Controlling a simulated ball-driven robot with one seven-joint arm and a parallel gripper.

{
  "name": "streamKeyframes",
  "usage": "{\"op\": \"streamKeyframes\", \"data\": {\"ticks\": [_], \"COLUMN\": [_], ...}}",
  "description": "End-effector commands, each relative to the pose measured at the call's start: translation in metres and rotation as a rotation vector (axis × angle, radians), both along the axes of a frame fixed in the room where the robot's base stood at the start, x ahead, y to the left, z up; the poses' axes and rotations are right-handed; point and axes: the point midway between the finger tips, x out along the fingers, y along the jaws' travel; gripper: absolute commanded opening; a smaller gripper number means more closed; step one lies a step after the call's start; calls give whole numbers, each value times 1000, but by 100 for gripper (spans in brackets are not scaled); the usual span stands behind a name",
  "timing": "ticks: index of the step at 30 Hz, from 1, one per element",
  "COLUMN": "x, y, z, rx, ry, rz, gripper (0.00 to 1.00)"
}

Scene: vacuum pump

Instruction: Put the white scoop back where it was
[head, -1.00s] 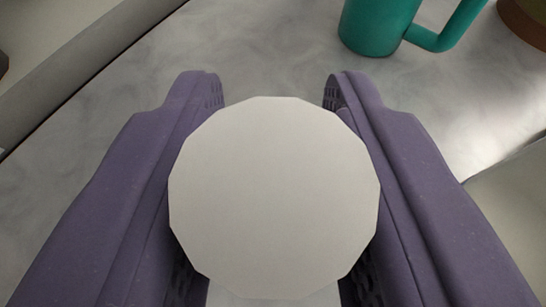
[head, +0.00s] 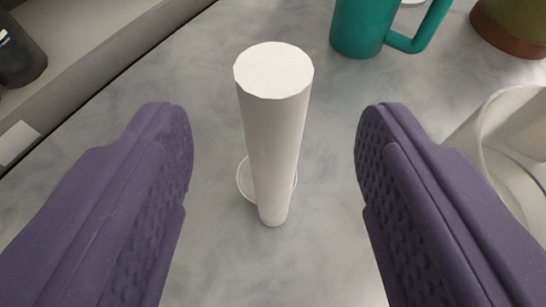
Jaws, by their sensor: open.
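The white scoop (head: 273,130) stands upright on the grey marbled surface in the head view. It shows as a tall white cylinder with a flat top, and a thin round rim (head: 245,182) shows low behind it. My gripper (head: 273,150) is open, with one purple finger to the left of the scoop and one to the right. Clear gaps separate both fingers from it, and the gripper holds nothing.
A teal mug (head: 358,28) stands at the back, right of centre. A brown and green pot (head: 512,28) is at the top right corner. A clear container (head: 490,135) stands close by the right finger. A raised ledge (head: 100,65) with a dark object (head: 18,55) runs along the left.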

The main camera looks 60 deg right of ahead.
Motion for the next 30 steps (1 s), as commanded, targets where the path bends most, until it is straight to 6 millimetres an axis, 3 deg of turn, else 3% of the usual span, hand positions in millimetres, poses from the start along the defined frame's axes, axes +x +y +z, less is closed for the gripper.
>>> {"op": "streamKeyframes", "data": {"ticks": [6,12,18,21,23,26,28,30], "x": [-21,-29,-27,-9,14,61,85,93], "y": [33,43,44,49,58,81,98,114], "z": [19,22,23,37,57,121,185,256], "rx": [1,1,5,50,105,214,273,292], "ry": [0,0,-6,-62,-132,-290,-396,-468], "rz": [2,0,4,58,133,333,511,696], "gripper": [59,59,59,59,59,59,59,59]}}
